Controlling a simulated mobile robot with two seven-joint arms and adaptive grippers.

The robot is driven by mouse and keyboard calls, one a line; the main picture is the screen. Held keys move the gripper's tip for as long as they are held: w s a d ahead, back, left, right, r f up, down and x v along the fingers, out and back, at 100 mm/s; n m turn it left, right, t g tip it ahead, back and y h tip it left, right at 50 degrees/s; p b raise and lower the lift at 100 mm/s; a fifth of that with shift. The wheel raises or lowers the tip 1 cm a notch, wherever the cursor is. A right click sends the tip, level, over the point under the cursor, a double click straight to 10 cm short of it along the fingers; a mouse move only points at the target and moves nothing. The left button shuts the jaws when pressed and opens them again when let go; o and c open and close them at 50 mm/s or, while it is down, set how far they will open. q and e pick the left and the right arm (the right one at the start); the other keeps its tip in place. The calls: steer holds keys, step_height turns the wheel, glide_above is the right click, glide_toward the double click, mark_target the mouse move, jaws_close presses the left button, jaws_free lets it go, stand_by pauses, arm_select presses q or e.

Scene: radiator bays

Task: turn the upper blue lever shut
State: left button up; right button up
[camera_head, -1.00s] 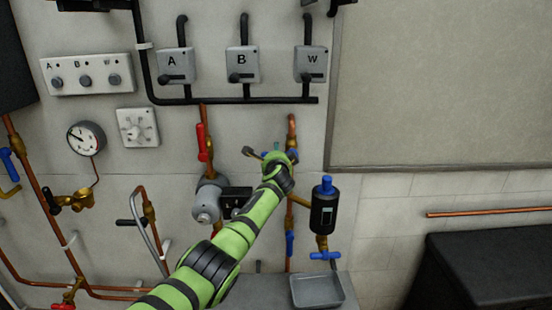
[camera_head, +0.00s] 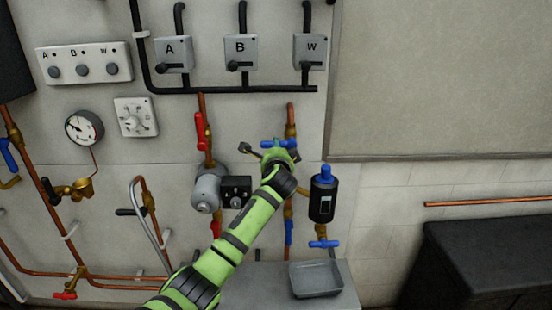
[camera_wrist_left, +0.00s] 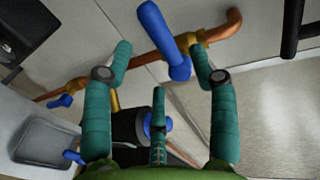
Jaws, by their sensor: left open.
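The upper blue lever (camera_head: 279,143) sits on a brass valve on the vertical copper pipe, right of centre in the head view. It lies crosswise to that pipe. In the left wrist view the lever (camera_wrist_left: 165,42) shows large, between and just beyond the fingertips, crossing its pipe. My left gripper (camera_head: 272,152) is at the valve, with its green wrist covering the pipe just below. Its teal fingers (camera_wrist_left: 162,58) are open, one on each side of the lever. Whether any finger touches it I cannot tell. My right gripper is in neither view.
A lower blue lever (camera_head: 289,232) is on the same pipe. A black cylinder with a blue cap (camera_head: 323,198) stands close right, above a grey tray (camera_head: 317,279). A grey pump (camera_head: 206,188) and red lever (camera_head: 199,131) are left. The beige panel (camera_head: 440,80) is clear.

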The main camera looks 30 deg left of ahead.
arm_select(q)
steer(key=shift+v, duration=2.45)
steer(key=s+d+f+g+h, duration=0.1)
steer(key=s+f, duration=0.1)
steer(key=f, duration=0.9)
steer(key=s+d+f+n+g+h+b, duration=0.1)
steer(key=s+d+f+g+h, duration=0.15)
steer(key=f, duration=0.85)
steer(key=s+d+f+g+h, duration=0.1)
steer(key=s+f, duration=0.2)
steer(key=f, duration=0.8)
steer(key=s+d+f+n+g+h+b, duration=0.1)
steer(key=s+d+f, duration=0.1)
steer(key=s+f, duration=0.7)
steer(key=s+d+f+n+g+h, duration=0.1)
steer(key=s+f+n+g, duration=0.1)
steer(key=s+f, duration=0.65)
steer(key=s+d+f+n+g, duration=0.1)
steer(key=s+d+f, duration=0.1)
steer(key=s+f, duration=0.4)
steer(key=s+d+f+n+g+h+b, duration=0.1)
steer(key=s+f, duration=0.5)
steer(key=s, duration=1.1)
steer(key=s+d+f+n+g+h, duration=0.1)
steer(key=s+d+f+n+g, duration=0.2)
steer(key=s, duration=0.9)
step_height(320, 180, down, 3)
steer(key=shift+s+d+f, duration=0.1)
steer(key=shift+s+d, duration=0.05)
steer(key=shift+d, duration=0.15)
